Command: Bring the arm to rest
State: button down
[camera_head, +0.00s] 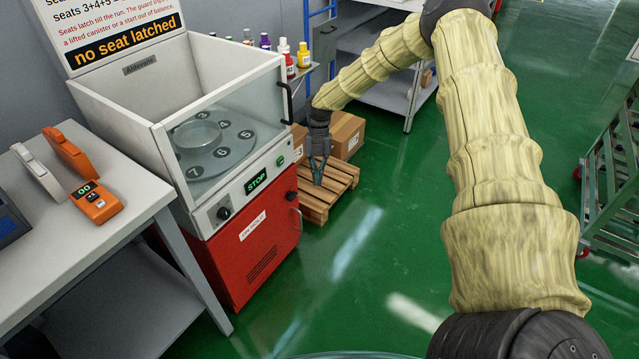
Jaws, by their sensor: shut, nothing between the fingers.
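My arm, in a pale yellow ribbed sleeve, arches from the lower right up to the top and then down to the left. My gripper (318,172) hangs fingers down at the middle of the view, in the air to the right of the red machine. Its fingertips are close together, with nothing between them. Behind it in the picture are cardboard boxes (346,133) on a wooden pallet (336,192). How far it is from them is hard to tell.
The machine (243,262) has numbered seats under a clear guard and shows STOP. A grey table (130,215) with orange devices (96,202) stands at left. Small bottles (303,56) and shelving (385,95) are behind. A green cart (612,180) stands right. Green floor (350,290) is clear between.

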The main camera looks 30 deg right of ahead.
jog(key=a+v, duration=0.1)
jog(key=v, duration=0.5)
jog(key=s+a+f+m+t+p, duration=0.1)
jog(key=s+a+f+m+p, duration=0.2)
jog(key=s+a+f+m, duration=0.55)
jog(key=s+a+f+m+p, duration=0.2)
jog(key=s+a+f+m, duration=0.35)
jog(key=s+a, duration=0.65)
jog(key=s+a+r+m+t+h+p, duration=0.1)
jog(key=s+m+p, duration=0.1)
jog(key=s+m, duration=0.5)
jog(key=s+r+m+t+h+p, duration=0.1)
jog(key=s+m, duration=0.7)
jog(key=s, duration=0.9)
jog(key=shift+s+a+r+p, duration=0.2)
jog(key=shift+a+r+p, duration=0.25)
jog(key=shift+p, duration=0.7)
jog(key=shift+d, duration=0.1)
